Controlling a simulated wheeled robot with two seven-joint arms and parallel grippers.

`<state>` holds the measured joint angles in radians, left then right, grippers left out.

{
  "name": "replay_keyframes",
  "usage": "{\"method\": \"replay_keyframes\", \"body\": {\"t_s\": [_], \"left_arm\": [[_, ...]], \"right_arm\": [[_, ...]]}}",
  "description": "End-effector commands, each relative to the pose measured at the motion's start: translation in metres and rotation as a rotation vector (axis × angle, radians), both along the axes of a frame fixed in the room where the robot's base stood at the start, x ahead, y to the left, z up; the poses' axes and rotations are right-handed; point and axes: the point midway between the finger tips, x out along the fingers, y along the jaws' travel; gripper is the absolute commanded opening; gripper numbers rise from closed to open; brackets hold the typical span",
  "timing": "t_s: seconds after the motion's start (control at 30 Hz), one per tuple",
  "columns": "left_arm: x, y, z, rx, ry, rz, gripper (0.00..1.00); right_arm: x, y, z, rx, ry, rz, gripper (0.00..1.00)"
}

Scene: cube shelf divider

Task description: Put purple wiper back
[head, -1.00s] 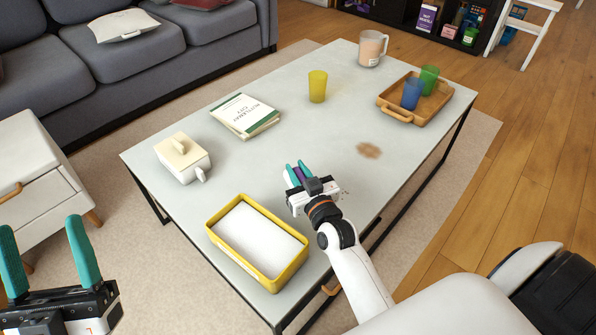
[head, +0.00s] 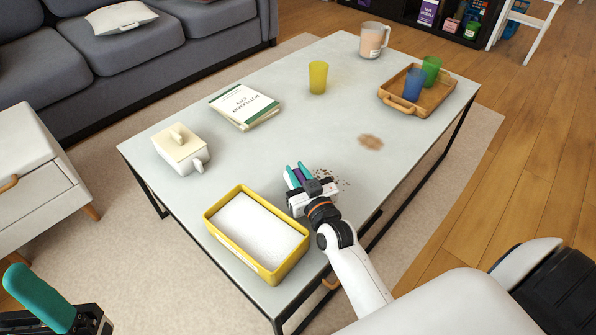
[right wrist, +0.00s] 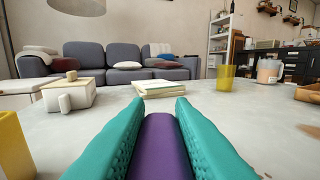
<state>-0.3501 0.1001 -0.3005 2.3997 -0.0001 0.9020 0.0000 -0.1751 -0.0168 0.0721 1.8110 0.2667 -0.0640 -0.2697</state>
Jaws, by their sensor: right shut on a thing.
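The purple wiper (head: 298,177) is between the teal fingers of my right gripper (head: 298,172), low over the near part of the grey coffee table (head: 227,163). In the right wrist view the purple wiper (right wrist: 159,148) fills the space between the two fingers (right wrist: 160,108), which are shut on it. Its lower side is hidden, so I cannot tell whether it touches the table. My left gripper (head: 40,300) is at the lower left corner, partly cut off; only one teal finger shows clearly. A yellow-rimmed tray with a white inside (head: 270,277) stands left of the right gripper.
Dark crumbs (head: 335,179) lie just beyond my right gripper, and a brown stain (head: 370,142) lies farther right.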

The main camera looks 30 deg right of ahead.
Motion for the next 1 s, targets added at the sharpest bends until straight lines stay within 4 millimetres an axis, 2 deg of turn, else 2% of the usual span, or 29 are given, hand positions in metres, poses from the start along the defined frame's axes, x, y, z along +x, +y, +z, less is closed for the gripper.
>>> {"method": "replay_keyframes", "body": {"t_s": [0.43, 1.0], "left_arm": [[0.0, 0.0, -0.001, 0.001, 0.002, 0.0, 0.65], [0.0, 0.0, -0.008, 0.001, 0.003, 0.0, 0.65]], "right_arm": [[0.0, 0.0, -0.001, -0.001, 0.0, 0.0, 0.0], [0.0, 0.0, -0.012, -0.001, 0.0, 0.0, 0.0]]}}
